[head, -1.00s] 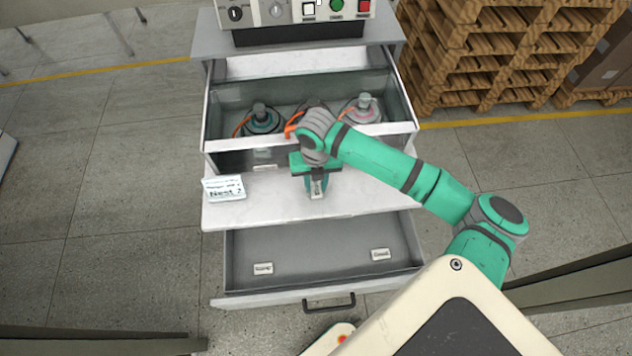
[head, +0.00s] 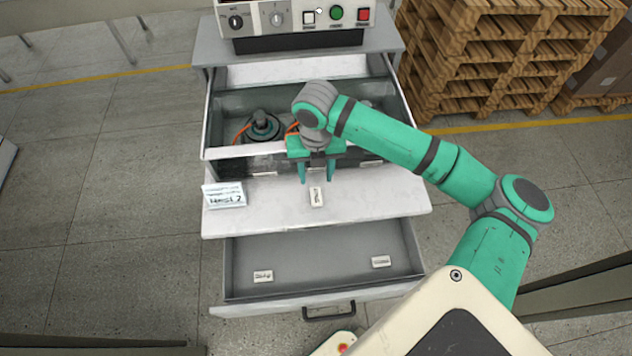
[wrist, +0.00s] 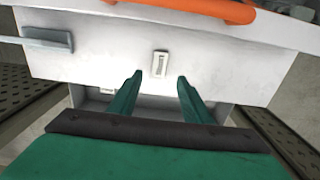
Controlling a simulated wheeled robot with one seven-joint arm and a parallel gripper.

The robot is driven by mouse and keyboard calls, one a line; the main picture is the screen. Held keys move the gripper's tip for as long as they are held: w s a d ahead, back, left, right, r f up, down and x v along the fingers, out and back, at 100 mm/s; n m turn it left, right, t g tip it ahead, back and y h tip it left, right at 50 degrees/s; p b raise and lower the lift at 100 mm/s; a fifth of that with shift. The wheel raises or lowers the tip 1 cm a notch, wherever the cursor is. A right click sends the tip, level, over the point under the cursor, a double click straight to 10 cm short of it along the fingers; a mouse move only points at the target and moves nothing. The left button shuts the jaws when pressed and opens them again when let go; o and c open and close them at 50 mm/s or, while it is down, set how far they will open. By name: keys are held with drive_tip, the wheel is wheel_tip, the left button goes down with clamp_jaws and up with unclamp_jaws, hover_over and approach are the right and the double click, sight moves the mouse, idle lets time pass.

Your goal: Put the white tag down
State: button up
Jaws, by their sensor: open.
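The white tag (head: 317,197) lies flat on the white shelf (head: 375,195) between the upper drawer and the lower drawer. It also shows in the wrist view (wrist: 160,64), lying beyond my fingertips and between their lines. My gripper (head: 316,180) is open and empty, above the shelf just behind the tag in the head view. In the wrist view its two green fingers (wrist: 159,82) are spread apart, with a gap between them and the tag.
A sign card (head: 224,195) stands at the shelf's left. The open upper drawer (head: 225,105) holds hub motors (head: 262,127) with orange cables, partly hidden by my arm. The open lower drawer (head: 320,270) holds two small labels (head: 263,276). Pallets (head: 490,60) stand at the right.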

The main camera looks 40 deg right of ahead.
drive_tip(key=shift+r, duration=1.35)
